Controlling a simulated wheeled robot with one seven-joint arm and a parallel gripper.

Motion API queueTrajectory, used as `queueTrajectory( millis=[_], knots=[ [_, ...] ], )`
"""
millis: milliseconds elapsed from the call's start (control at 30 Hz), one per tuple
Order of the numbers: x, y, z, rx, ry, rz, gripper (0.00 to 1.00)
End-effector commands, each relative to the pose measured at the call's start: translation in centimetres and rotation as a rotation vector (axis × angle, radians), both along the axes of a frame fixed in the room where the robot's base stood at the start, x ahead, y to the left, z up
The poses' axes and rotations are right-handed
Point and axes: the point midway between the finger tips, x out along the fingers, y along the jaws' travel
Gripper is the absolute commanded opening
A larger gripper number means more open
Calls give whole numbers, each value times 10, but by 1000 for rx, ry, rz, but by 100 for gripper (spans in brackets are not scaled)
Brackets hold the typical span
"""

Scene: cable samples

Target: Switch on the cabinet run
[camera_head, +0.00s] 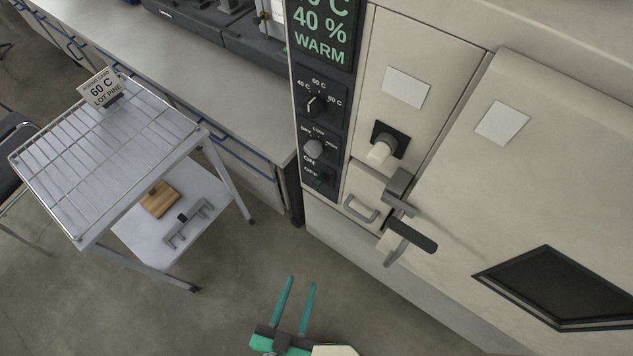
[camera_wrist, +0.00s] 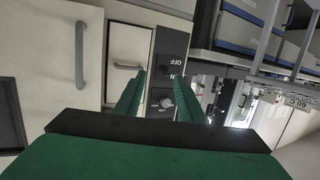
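The cabinet (camera_head: 420,55) has a dark control panel (camera_head: 300,125) with a display reading 40 % and WARM. Below it are a temperature knob (camera_head: 316,106) marked 40, 60 and 80 C and a grey knob (camera_head: 313,148) with a LOW label. The ON/OFF switch (camera_head: 318,181) is at the panel's bottom; its position is too small to tell. My gripper (camera_head: 302,281) is open and empty, below and apart from the panel. In the wrist view, the panel (camera_wrist: 170,48) appears upside down beyond the open fingers (camera_wrist: 159,98). The card (camera_head: 101,90) reads 60 C, LOT PINE.
The cabinet's door handle (camera_head: 410,235) and a small drawer (camera_head: 364,200) lie right of the panel. A wire-rack trolley (camera_head: 105,150) stands left, with a wooden block (camera_head: 160,199) and a grey bracket (camera_head: 187,222) on its lower shelf. The floor between is clear.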

Motion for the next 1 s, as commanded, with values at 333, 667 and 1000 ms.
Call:
queueTrajectory(
  millis=[333, 667, 1000],
  knots=[
    [82, 30, -9, -13, -76, -202, 36],
    [169, 26, 8, -64, -155, -323, 36],
    [201, 14, 16, -85, -179, -348, 36]
  ],
)
